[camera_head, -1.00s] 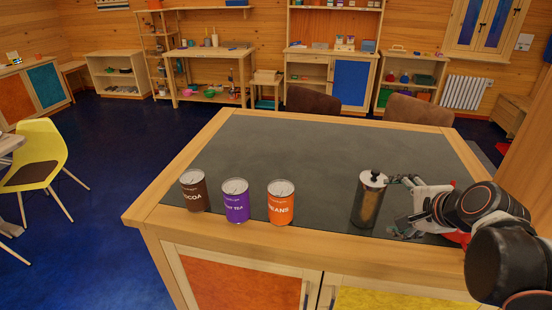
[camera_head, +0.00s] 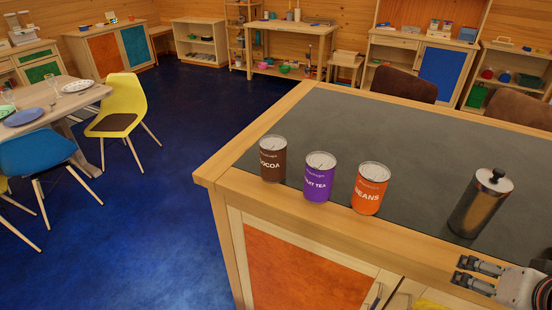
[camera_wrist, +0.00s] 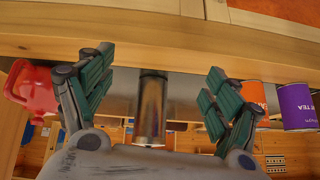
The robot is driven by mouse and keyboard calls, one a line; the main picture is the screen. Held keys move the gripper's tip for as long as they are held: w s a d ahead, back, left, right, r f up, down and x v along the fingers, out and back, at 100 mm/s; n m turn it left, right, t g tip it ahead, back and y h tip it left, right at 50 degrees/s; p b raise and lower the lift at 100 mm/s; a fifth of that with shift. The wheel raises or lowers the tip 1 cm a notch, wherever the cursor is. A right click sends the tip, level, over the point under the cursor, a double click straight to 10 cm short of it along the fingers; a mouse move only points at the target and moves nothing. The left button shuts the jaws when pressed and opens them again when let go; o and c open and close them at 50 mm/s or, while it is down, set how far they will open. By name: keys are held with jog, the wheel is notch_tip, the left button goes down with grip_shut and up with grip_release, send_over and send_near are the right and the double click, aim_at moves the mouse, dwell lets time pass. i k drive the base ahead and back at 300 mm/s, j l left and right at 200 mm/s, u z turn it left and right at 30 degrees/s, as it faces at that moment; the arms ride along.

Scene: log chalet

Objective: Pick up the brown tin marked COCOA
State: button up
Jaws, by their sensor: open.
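The brown tin marked COCOA (camera_head: 272,159) stands upright at the near left corner of the dark counter top. A purple tin marked with TEA (camera_head: 319,177) and an orange tin marked BEANS (camera_head: 369,188) stand in a row to its right. My gripper (camera_head: 470,275) is at the lower right in the head view, well to the right of the brown tin. In the wrist view my gripper (camera_wrist: 155,90) has its fingers spread and nothing between the pads; a metal canister (camera_wrist: 151,110) shows beyond the gap. The brown tin is not visible in the wrist view.
The canister (camera_head: 481,203) stands on the counter (camera_head: 400,135) between the tins and my gripper's side. A red object (camera_wrist: 34,90) shows at the left in the wrist view. Chairs stand behind the counter. Open blue floor lies to the left.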

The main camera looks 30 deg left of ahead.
aim_at(274, 147)
jog(key=u, duration=1.4)
